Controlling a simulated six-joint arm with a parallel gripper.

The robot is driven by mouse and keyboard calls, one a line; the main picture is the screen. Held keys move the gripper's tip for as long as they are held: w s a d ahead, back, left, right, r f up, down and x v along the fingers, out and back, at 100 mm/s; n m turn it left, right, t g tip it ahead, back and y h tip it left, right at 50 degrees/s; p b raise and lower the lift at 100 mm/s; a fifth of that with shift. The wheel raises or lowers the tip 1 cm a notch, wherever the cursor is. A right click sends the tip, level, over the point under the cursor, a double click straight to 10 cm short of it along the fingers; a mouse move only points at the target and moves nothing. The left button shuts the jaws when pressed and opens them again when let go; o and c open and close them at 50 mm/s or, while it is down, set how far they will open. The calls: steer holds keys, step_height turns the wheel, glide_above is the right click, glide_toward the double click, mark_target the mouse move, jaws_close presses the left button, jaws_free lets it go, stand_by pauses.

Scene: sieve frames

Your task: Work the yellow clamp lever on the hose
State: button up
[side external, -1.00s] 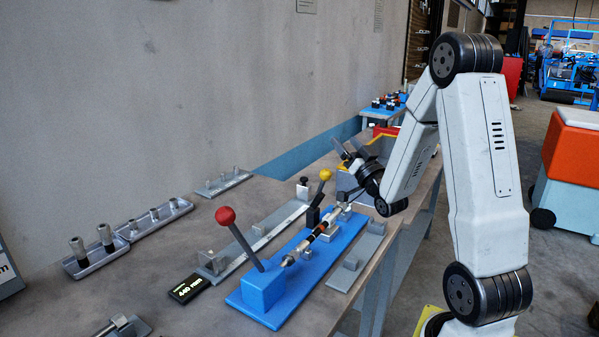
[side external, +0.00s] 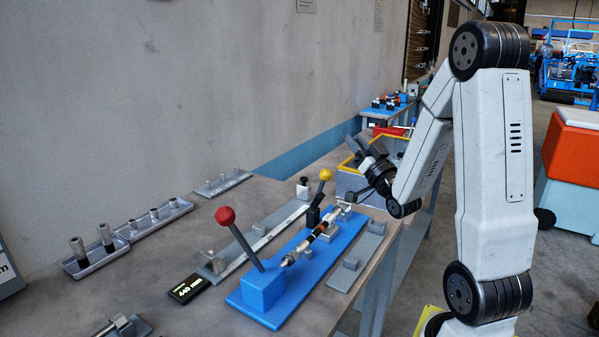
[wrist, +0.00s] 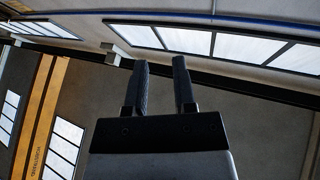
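The yellow-knobbed clamp lever (side external: 325,175) stands tilted on a black clamp (side external: 313,216) beside the hose. The dark hose (side external: 325,232), with light and red bands, lies along a blue base plate (side external: 318,262). My gripper (side external: 350,152) is behind and to the right of the yellow knob in the side view, raised above the bench, with its fingers pointing up and left. In the wrist view my gripper (wrist: 160,64) has its two fingers apart with nothing between them. The lever and hose are out of the wrist view.
A red-knobbed lever (side external: 226,216) rises from a blue block at the plate's near end. A grey rail (side external: 262,240) and a display (side external: 188,288) lie to the left. A yellow-rimmed bin (side external: 350,184) stands behind. Trays of metal fittings (side external: 128,226) lie at left.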

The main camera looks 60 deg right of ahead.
steer(key=shift+r, duration=0.25)
jaws_close()
steer(key=shift+r, duration=2.15)
steer(key=w+d+f+n+g+y, duration=0.15)
steer(key=w+d+g, duration=0.25)
steer(key=w, duration=0.4)
steer(key=w+d+f+n+g+y, duration=0.1)
steer(key=w+d+f+n+g, duration=0.2)
steer(key=w, duration=0.4)
steer(key=w+d+n+g+y, duration=0.1)
steer(key=w+d+n+g, duration=0.2)
steer(key=w+d+g, duration=0.35)
steer(key=shift+s+a+r+n+g+y, duration=0.7)
steer(key=shift+a+r+n+g+y, duration=1.25)
steer(key=shift+a+g, duration=4.25)
steer(key=shift+n+t+h, duration=0.3)
steer(key=shift+t+h, duration=0.1)
steer(key=shift+t, duration=0.35)
steer(key=shift+a+f, duration=0.25)
steer(key=shift+f, duration=0.5)
steer(key=shift+a+f, duration=0.25)
steer(key=shift+f, duration=0.45)
steer(key=shift+a+f, duration=0.25)
steer(key=shift+f, duration=0.5)
